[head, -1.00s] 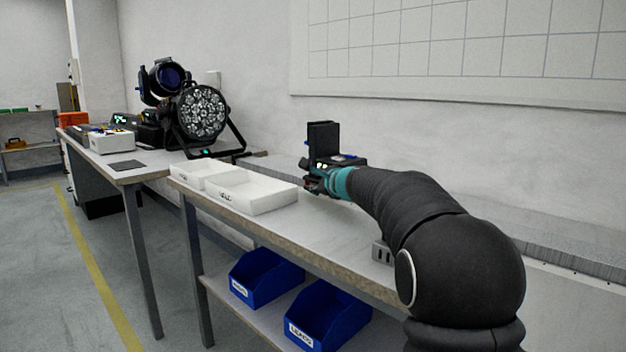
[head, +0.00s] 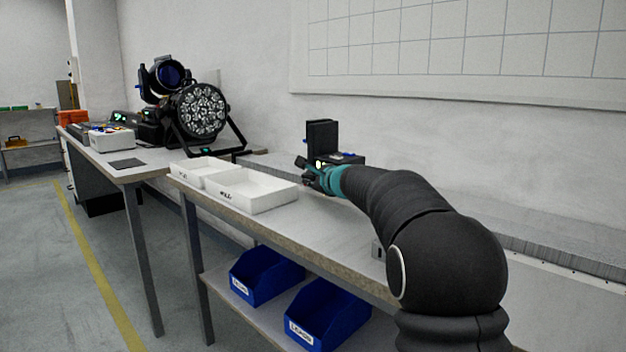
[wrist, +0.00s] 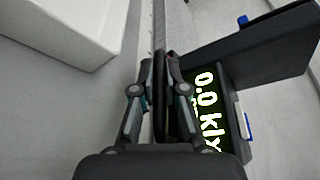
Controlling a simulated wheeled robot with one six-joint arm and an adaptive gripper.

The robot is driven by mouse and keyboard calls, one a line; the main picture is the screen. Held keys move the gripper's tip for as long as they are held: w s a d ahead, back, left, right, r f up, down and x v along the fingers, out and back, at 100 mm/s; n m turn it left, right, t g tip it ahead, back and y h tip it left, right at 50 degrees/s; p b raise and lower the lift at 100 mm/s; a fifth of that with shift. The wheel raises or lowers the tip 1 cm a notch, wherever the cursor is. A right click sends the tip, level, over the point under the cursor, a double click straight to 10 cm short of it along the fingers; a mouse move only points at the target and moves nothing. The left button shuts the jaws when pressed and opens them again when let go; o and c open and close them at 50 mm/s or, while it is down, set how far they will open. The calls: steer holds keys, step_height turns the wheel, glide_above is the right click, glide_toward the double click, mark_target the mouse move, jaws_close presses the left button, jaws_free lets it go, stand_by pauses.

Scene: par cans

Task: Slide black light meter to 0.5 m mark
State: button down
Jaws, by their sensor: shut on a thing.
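The black light meter (head: 321,138) stands at the back of the bench by the wall, with a tall upright black plate. In the wrist view its lit display (wrist: 207,108) reads 0.0 klx, to the right of the fingers. My gripper (wrist: 160,62) is shut on a thin dark upright part of the meter, between its two fingers. In the head view my gripper (head: 312,174) is at the meter's near side, partly hidden by my wrist. The 0.5 m mark cannot be made out.
White trays (head: 258,203) stand to the left on the bench (head: 300,235). A grey rail (head: 545,245) runs along the wall. A multi-lens par can (head: 203,110) stands on the far table (head: 150,178). Blue bins (head: 328,312) sit on the shelf below.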

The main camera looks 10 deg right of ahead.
mark_target(303, 176)
steer(key=w+a, duration=0.1)
steer(key=w+a+p, duration=0.1)
steer(key=w, duration=0.1)
steer(key=shift+w+a, duration=0.25)
steer(key=c, duration=1.2)
jaws_free()
steer(key=shift+r, duration=0.1)
step_height(303, 176, up, 9)
steer(key=shift+s+d+f, duration=0.1)
steer(key=shift+s, duration=0.05)
steer(key=shift+r, duration=0.55)
